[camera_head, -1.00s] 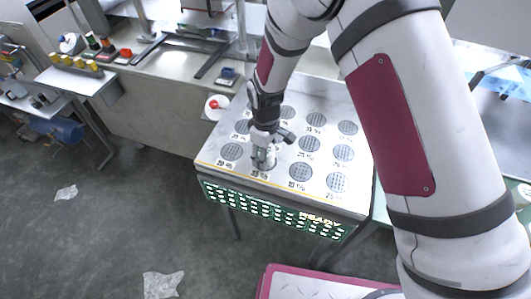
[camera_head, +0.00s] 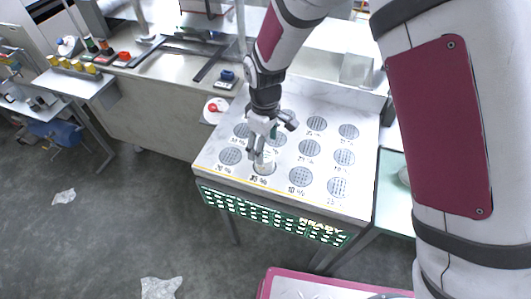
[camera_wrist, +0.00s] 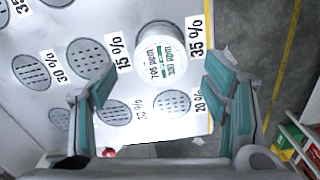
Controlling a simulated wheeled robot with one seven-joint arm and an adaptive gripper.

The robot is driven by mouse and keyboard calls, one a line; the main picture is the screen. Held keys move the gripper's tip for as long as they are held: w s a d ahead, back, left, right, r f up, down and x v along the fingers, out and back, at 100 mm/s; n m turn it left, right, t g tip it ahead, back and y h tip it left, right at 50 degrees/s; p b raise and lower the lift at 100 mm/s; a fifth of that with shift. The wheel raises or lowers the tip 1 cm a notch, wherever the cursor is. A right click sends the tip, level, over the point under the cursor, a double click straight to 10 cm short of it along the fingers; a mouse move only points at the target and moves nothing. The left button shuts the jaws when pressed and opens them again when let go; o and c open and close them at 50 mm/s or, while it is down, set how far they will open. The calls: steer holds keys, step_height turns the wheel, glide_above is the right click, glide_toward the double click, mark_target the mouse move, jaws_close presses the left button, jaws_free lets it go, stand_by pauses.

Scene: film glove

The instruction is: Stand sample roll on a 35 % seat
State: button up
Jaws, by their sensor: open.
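The sample roll (camera_head: 264,166) is a short pale cylinder standing upright on a front-row seat of the white table. In the wrist view I see the white top of the roll (camera_wrist: 161,56), printed with green and dark text. The 35 % label (camera_wrist: 195,35) lies right beside its seat, and it also reads 35 % in the head view (camera_head: 258,179). The roll covers most of that seat. My gripper (camera_head: 262,147) is open and empty, just above the roll. In the wrist view its two teal-padded fingers (camera_wrist: 157,92) are spread wide, apart from the roll.
Several round perforated seats with percent labels fill the table (camera_head: 215,180); the others I see are empty. A green lit panel (camera_head: 275,212) on its front reads READY. A red button (camera_head: 213,107) is beside the table's left edge. A bench (camera_head: 150,110) stands at the back left.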

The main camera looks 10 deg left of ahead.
mark_target(266, 154)
steer(key=shift+r+b, duration=0.4)
steer(key=shift+r, duration=2.4)
steer(key=s+d+r+m+t, duration=0.2)
steer(key=d+r+m, duration=0.4)
steer(key=d+r, duration=1)
steer(key=s+d+r+m+t, duration=0.1)
steer(key=s+d+r+m, duration=0.3)
steer(key=s+d, duration=0.2)
steer(key=s+d+r+m+t, duration=0.2)
steer(key=s+d+r+m, duration=0.2)
steer(key=s, duration=0.5)
steer(key=d, duration=0.2)
steer(key=shift+s+d+r+t, duration=0.25)
steer(key=shift+s+d+t, duration=0.05)
